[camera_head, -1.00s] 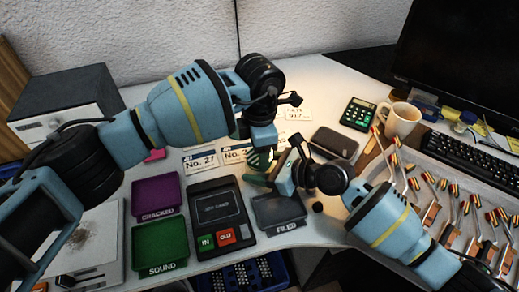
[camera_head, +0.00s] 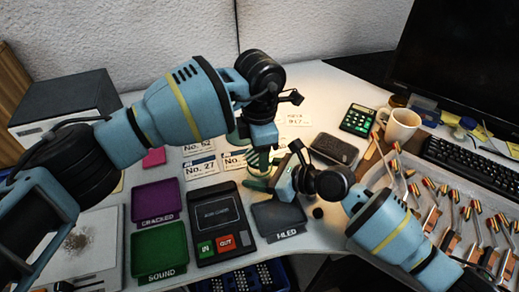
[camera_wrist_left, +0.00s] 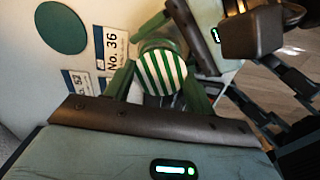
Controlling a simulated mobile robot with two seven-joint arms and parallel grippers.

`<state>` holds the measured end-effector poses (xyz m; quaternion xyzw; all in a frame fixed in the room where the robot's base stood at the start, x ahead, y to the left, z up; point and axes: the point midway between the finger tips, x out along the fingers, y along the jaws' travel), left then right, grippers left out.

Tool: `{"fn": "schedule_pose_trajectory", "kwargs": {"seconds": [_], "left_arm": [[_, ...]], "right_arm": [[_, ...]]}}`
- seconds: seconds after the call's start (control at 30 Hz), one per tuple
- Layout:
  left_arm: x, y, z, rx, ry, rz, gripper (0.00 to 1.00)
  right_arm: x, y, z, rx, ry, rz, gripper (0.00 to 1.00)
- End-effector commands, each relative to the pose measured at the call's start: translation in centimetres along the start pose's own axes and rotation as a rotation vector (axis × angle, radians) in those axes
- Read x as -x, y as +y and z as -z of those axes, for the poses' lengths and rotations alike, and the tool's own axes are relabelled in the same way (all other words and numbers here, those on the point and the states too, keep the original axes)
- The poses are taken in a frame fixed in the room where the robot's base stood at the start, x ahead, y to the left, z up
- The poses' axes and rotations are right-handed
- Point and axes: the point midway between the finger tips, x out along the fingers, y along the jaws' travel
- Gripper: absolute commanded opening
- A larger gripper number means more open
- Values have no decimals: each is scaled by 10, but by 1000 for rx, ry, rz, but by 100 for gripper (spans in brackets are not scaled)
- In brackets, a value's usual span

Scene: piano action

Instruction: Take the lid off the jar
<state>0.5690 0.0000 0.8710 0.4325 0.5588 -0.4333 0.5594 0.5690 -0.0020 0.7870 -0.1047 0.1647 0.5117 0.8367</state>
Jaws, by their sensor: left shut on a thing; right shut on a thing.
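A jar lid with green and white stripes (camera_wrist_left: 162,72) sits between the green fingers of my left gripper (camera_wrist_left: 158,84) in the left wrist view. My left gripper (camera_head: 259,151) comes down from above in the head view and is shut on the lid. The jar is mostly hidden by the lid and both grippers. My right gripper (camera_head: 266,181) reaches in from the right, lower down, and is shut on the jar's body. Whether the lid is apart from the jar cannot be told.
Purple (camera_head: 156,201), green (camera_head: 159,248) and grey (camera_head: 279,218) trays and a black device (camera_head: 217,222) lie in front. Number cards (camera_head: 201,167) lie behind. A calculator (camera_head: 357,118), a mug (camera_head: 400,126), a dark case (camera_head: 335,149) and several piano hammers (camera_head: 442,188) are at the right.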

Motion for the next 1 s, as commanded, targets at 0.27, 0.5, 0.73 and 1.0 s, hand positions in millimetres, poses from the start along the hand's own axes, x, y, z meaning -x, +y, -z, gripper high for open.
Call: {"fn": "schedule_pose_trajectory", "kwargs": {"seconds": [0.27, 0.5, 0.73, 1.0], "left_arm": [[31, 1, 0, 0, -2, -3, 27], [38, 0, 0, 0, 0, 0, 27], [38, 0, 0, 0, 0, -1, 27], [38, 0, 0, 0, 0, -1, 27]], "right_arm": [[0, 0, 0, 0, 1, 0, 0], [0, 0, 0, 0, 1, 0, 0], [0, 0, 0, 0, 1, 0, 84], [0, 0, 0, 0, 0, 0, 88]]}}
